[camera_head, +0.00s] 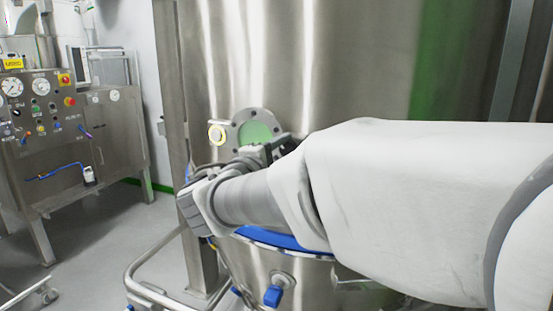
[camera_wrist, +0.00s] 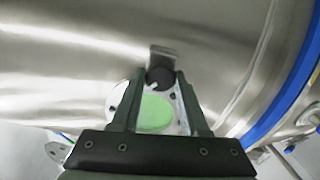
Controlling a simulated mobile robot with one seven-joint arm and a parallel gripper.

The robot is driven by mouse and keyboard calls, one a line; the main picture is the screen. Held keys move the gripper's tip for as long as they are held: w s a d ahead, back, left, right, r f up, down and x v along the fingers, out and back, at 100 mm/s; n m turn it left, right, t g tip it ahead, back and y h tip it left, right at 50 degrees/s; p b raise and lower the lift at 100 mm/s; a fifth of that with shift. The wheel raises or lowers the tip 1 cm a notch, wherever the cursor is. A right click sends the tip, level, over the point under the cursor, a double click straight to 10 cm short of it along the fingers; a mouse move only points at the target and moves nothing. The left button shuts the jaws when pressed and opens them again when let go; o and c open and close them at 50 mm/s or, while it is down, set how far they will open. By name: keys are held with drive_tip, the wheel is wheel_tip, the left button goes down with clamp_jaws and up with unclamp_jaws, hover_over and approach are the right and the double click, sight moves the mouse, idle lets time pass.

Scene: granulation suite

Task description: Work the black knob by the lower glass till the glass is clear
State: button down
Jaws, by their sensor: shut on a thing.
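The lower glass (camera_head: 256,132) is a round, pale green window in a grey bolted flange on the steel vessel. In the wrist view the glass (camera_wrist: 154,114) is an even, opaque-looking green, partly hidden by my gripper's body. The black knob (camera_wrist: 160,76) sits at the rim of the flange, below a small steel bracket. My gripper (camera_wrist: 160,84) has its two fingers on either side of the knob and is shut on it. In the head view my gripper (camera_head: 277,146) is at the lower right of the glass, and the knob is hard to make out there.
The steel vessel (camera_head: 330,60) fills the middle. A blue band (camera_head: 275,238) and a blue-handled valve (camera_head: 272,296) are below. A tubular rail (camera_head: 150,285) and a control panel (camera_head: 45,100) stand left, with open floor between.

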idle(0.3)
drive_tip(key=shift+c, duration=2.1)
unclamp_jaws()
drive_tip(key=b+v, duration=0.3)
drive_tip(key=v, duration=1.4)
drive_tip(key=shift+s+a, duration=0.2)
